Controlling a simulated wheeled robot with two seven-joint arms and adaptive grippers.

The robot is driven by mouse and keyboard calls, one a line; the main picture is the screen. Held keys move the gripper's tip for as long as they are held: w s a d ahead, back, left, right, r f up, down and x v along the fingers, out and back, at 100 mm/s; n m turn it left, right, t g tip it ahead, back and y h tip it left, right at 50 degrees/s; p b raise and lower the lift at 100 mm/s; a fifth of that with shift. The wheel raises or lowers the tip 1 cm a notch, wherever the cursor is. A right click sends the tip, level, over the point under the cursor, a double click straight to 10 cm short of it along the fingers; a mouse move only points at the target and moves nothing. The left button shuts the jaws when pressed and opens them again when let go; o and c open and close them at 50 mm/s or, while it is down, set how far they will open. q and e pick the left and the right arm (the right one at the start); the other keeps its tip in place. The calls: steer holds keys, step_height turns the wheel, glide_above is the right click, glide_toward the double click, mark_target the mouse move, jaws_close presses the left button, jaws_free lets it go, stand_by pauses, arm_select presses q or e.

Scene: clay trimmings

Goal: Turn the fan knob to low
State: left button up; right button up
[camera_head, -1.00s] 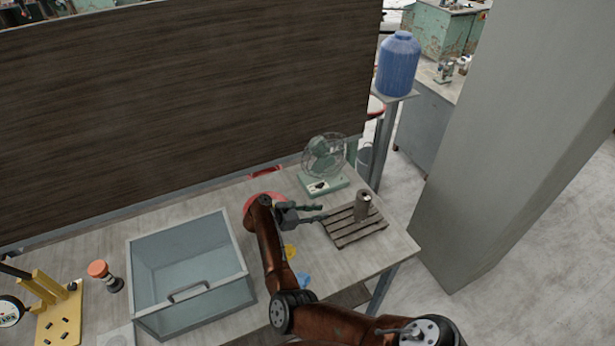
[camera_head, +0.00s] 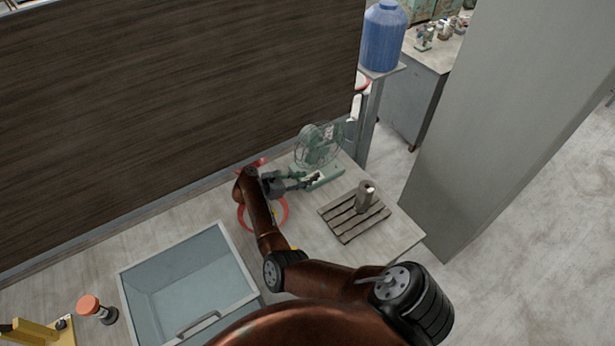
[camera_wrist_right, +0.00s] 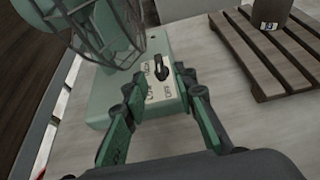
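The green desk fan (camera_head: 318,143) stands at the back of the workbench. Its base (camera_wrist_right: 102,96) carries a pale label plate with a dark knob (camera_wrist_right: 160,68), and the small lettering around the knob is hard to read. My right gripper (camera_head: 304,183) is at the front of the fan base. In the right wrist view, my right gripper (camera_wrist_right: 159,82) is open, with its fingertips apart on either side of the label plate and the knob between and just beyond them. I cannot tell whether a fingertip touches the base. My left gripper is not in view.
A slatted wooden board (camera_head: 347,232) with a brown cup (camera_head: 366,197) lies right of the gripper. A red ring (camera_head: 283,216) is under the arm. A dark panel (camera_head: 180,110) rises behind the bench.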

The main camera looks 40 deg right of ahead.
mark_target(315, 177)
steer(key=x, duration=0.2)
steer(key=shift+s+d, duration=0.1)
steer(key=shift+d, duration=0.2)
steer(key=shift+f, duration=0.15)
steer(key=c, duration=0.6)
steer(key=shift+c, duration=0.5)
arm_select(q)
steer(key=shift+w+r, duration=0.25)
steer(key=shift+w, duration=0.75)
arm_select(e)
jaws_close()
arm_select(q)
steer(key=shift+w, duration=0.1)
